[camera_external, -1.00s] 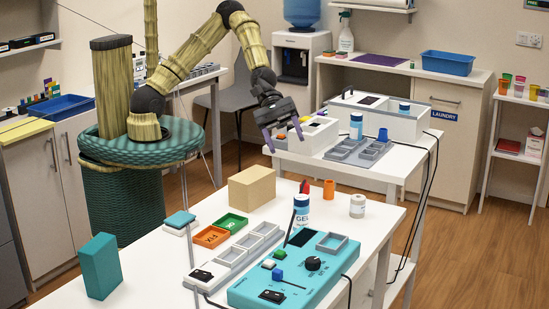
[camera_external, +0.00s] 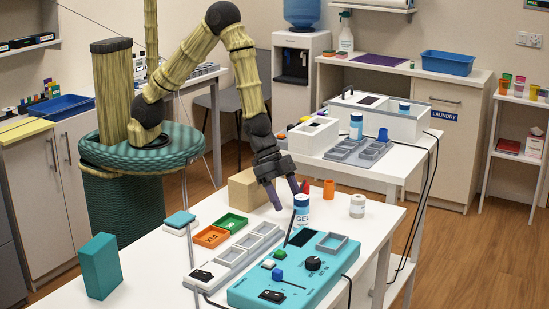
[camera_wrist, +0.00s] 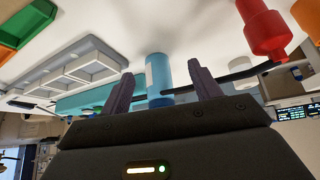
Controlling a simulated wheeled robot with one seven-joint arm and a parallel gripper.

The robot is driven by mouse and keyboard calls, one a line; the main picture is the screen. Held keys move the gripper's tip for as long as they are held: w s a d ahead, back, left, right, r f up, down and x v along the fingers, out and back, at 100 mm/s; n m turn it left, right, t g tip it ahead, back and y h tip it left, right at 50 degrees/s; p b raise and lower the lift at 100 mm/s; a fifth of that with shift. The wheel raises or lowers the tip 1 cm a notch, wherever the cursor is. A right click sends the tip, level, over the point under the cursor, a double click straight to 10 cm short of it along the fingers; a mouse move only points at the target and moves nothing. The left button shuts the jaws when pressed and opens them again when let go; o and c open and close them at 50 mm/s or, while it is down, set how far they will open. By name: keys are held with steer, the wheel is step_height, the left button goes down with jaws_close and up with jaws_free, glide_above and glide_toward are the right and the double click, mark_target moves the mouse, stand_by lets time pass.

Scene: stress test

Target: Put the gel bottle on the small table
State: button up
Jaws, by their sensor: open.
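The gel bottle (camera_external: 301,211) is white and blue with a GEL label. It stands on the white front table (camera_external: 162,262), behind the teal control box. My gripper (camera_external: 286,201) is open and pointing down, just left of the bottle in the external view. In the wrist view the blue bottle (camera_wrist: 158,78) shows between my two fingertips (camera_wrist: 160,82), beyond them. I cannot tell whether the fingers touch it. Another blue-and-white bottle (camera_external: 356,126) stands on the table behind. Which table is the small table is not clear.
The teal control box (camera_external: 295,270) with a thin upright stick is right in front of the bottle. A cardboard box (camera_external: 246,190), an orange cup (camera_external: 329,189) and a white jar (camera_external: 357,206) stand around it. Grey trays (camera_external: 232,258) lie to the left.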

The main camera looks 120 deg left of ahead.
steer(key=m, duration=0.2)
steer(key=shift+w+r+m+y, duration=0.2)
steer(key=shift+w+m+y, duration=0.1)
step_height(320, 180, up, 4)
steer(key=w+m+t+y, duration=0.1)
steer(key=w+m+t, duration=0.1)
steer(key=m, duration=0.6)
step_height(320, 180, up, 22)
steer(key=m+t+b, duration=0.3)
steer(key=m+t, duration=0.3)
steer(key=m, duration=1.7)
glide_above(298, 196)
step_height(298, 196, down, 18)
steer(key=shift+f, duration=1.75)
